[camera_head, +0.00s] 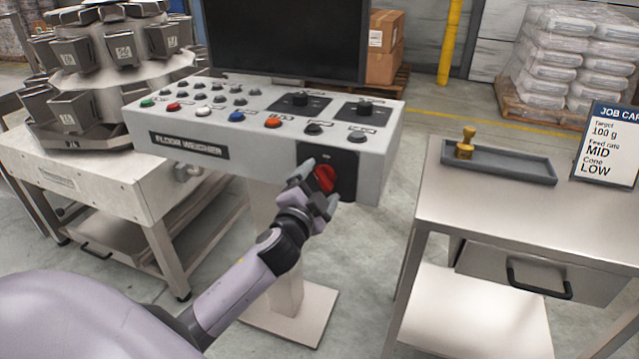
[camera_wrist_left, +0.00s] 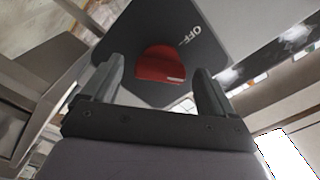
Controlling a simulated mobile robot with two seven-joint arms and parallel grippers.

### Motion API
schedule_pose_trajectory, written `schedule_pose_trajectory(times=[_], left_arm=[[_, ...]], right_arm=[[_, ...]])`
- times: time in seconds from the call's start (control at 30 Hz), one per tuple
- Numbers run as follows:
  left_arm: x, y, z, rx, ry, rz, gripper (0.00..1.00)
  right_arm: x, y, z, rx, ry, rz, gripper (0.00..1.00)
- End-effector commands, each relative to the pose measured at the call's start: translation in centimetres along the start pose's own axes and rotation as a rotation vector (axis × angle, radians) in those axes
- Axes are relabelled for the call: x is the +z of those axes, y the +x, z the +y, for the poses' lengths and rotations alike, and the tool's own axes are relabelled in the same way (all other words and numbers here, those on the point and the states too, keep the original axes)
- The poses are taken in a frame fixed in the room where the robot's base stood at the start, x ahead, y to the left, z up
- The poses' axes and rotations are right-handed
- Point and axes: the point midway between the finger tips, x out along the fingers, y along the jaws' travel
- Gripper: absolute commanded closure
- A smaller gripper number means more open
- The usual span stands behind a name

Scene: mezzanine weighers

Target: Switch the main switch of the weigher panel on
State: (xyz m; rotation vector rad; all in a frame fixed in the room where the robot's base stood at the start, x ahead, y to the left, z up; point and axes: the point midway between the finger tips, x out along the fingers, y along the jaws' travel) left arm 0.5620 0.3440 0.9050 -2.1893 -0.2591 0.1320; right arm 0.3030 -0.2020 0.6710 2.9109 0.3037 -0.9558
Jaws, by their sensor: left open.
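The weigher panel (camera_head: 270,150) is a light grey console labelled "FLOOR WEIGHER". Its main switch is a red rotary knob (camera_head: 324,178) on a black plate (camera_head: 346,186) at the right of the front face. My left gripper (camera_head: 318,186) is at the knob, its fingers open. In the left wrist view the red knob (camera_wrist_left: 160,65) lies between the two spread fingertips (camera_wrist_left: 158,75), with a white "OFF" mark on the black plate beside it. I cannot tell whether the fingers touch the knob. My right gripper is not in view.
Coloured buttons and two black selector knobs cover the panel's top, below a dark screen (camera_head: 285,40). A multihead weigher (camera_head: 105,60) stands left. A steel table (camera_head: 480,205) at right bears a grey tray (camera_head: 510,172) with a brass weight (camera_head: 466,145) and a job card (camera_head: 607,145).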

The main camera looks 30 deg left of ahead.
Motion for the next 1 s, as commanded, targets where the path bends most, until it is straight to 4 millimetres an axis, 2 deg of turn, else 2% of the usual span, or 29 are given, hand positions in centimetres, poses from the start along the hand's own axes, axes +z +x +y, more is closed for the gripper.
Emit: schedule_pose_trajectory(times=[0.37,0.4,0.57,1.0], left_arm=[[0.0,0.69,0.02,0.001,-0.001,0.0,0.13],[0.0,0.69,0.02,0.001,-0.001,0.0,0.16],[0.01,0.68,0.03,0.001,-0.001,0.0,0.68],[-0.04,0.67,-0.04,0.002,0.083,-0.001,0.69]], right_arm=[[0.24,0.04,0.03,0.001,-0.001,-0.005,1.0],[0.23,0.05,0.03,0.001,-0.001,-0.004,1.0],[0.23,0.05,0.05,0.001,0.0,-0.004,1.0],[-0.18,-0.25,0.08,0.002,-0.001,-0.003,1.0]])
